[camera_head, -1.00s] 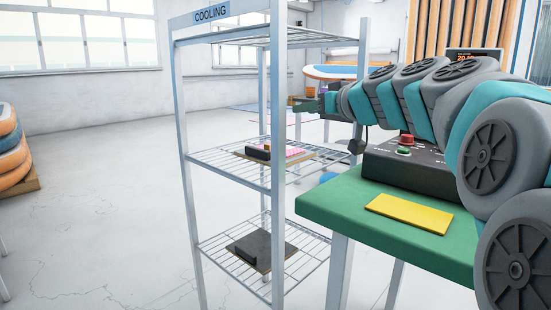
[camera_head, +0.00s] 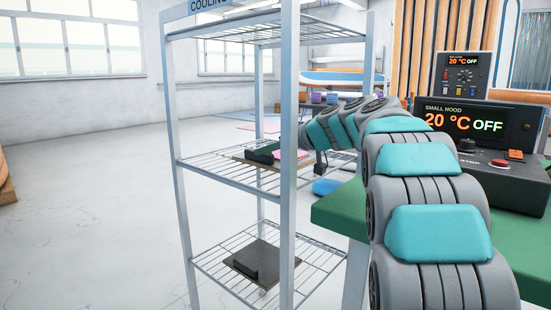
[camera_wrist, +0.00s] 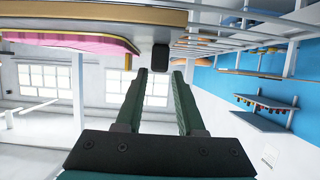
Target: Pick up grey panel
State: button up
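A dark grey panel (camera_head: 258,257) lies on the lower wire shelf of the cooling rack, with a black block (camera_head: 245,267) on it. The grey panel is not recognisable in the wrist view.
The rack's posts (camera_head: 287,215) and wire shelves (camera_head: 215,163) surround my gripper. A green table (camera_head: 340,210) stands right of the rack, carrying a control box (camera_head: 505,175) that reads 20 °C OFF. The floor left of the rack is clear.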

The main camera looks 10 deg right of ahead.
jog(key=x, duration=0.4)
jog(key=shift+w+d, duration=0.1)
jog(key=shift+w, duration=0.05)
jog(key=shift+c, duration=0.2)
grip_shut()
dwell(1.1)
